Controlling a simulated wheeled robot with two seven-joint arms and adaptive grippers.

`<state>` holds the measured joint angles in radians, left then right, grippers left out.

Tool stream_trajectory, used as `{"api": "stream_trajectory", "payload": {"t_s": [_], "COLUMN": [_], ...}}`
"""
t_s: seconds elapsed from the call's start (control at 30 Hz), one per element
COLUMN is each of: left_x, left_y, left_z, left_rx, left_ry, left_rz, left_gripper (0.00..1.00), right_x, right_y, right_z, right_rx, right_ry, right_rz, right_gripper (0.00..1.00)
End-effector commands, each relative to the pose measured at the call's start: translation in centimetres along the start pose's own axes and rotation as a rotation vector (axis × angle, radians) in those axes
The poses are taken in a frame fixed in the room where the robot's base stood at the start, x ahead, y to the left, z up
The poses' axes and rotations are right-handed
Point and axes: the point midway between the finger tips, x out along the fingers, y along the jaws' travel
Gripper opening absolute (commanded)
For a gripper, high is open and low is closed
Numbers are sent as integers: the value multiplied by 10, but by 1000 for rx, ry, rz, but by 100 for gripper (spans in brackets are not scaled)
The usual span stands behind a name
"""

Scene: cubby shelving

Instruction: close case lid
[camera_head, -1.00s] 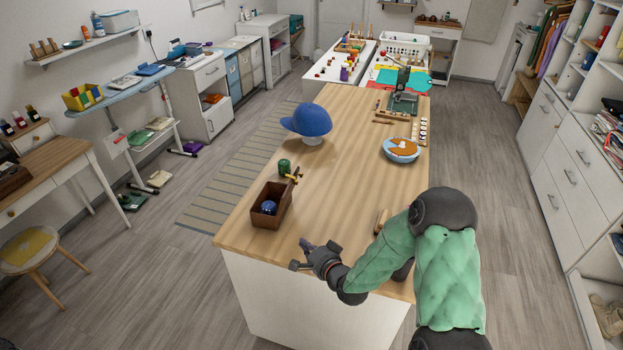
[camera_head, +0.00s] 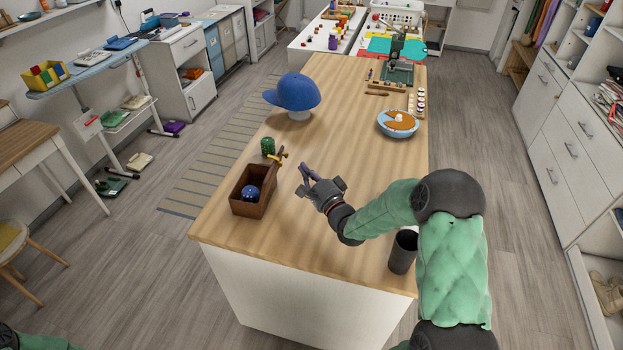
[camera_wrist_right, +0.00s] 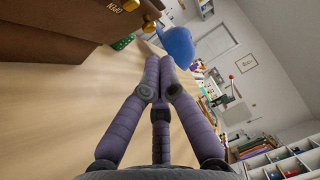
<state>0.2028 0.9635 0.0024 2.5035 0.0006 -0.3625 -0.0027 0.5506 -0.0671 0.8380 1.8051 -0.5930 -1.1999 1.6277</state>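The case is a brown open-topped box (camera_head: 240,206) near the left edge of the wooden table, with a round blue object (camera_head: 250,192) inside. A yellow and dark piece (camera_head: 279,156) shows at its far right corner; I cannot tell whether it belongs to the lid. In the right wrist view, a brown case face (camera_wrist_right: 60,32) with gold fittings and "OPEN" lettering fills the upper left. My right gripper (camera_head: 305,171) is just right of the case, apart from it. Its fingertips (camera_wrist_right: 159,60) are together with nothing between them. My left gripper is out of view.
A green object (camera_head: 268,146) stands behind the case. A blue cap (camera_head: 293,92) on a stand is farther back. A bowl with orange-brown contents (camera_head: 397,123) sits at the right. A dark cup (camera_head: 402,252) stands beside my right arm. The table's middle is clear.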

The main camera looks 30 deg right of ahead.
Motion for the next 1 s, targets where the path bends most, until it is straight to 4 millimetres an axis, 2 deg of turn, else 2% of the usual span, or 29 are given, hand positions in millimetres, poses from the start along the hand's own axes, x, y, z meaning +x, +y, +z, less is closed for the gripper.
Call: {"api": "stream_trajectory", "payload": {"t_s": [0.1,0.33,1.0], "left_x": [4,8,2], "left_y": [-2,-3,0], "left_z": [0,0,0], "left_rx": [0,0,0], "left_ry": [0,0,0], "left_rz": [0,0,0], "left_gripper": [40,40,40], "right_x": [20,43,49], "right_y": [1,1,-4], "right_z": [0,0,2], "right_rx": [-1,0,-26], "right_ry": [-1,1,1], "right_rz": [-2,1,25], "right_gripper": [0,0,0]}}
